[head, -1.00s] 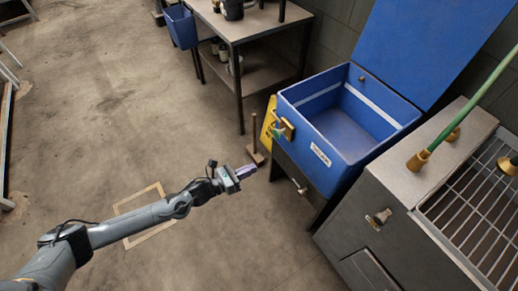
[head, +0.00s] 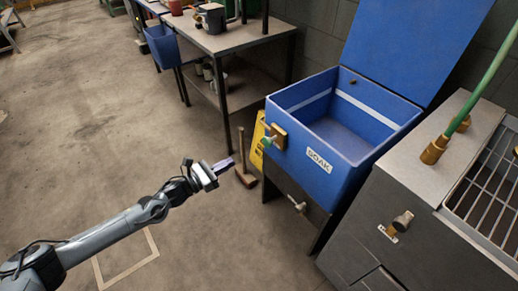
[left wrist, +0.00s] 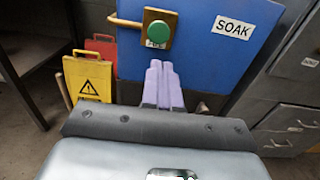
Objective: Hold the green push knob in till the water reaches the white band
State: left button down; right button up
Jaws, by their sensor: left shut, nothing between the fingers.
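The green push knob (head: 267,143) sits on a brass plate on the front of the blue SOAK tub (head: 325,178). In the left wrist view the round knob (left wrist: 160,33) is straight ahead, just above the fingertips. My left gripper (head: 229,161) is shut and empty, with pale purple fingers. It is to the left of the knob in the head view, apart from it. Its fingertips also show in the left wrist view (left wrist: 161,66). The white band (head: 373,99) runs along the tub's inner walls. I cannot make out any water in the tub. My right gripper is out of view.
A yellow caution sign (left wrist: 88,78) stands left of the tub, with a wooden-handled broom (head: 243,177) near it. A steel counter with a grate (head: 490,190) is at the right. A table (head: 240,40) stands behind.

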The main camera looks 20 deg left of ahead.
pick_arm(q)
jog(key=b, duration=0.6)
send_near(266, 143)
jog(key=x, duration=0.5)
jog(key=shift+f, duration=0.1)
jog(key=shift+b+x, duration=0.4)
jog(key=shift+x, duration=0.5)
jog(key=shift+w, duration=0.1)
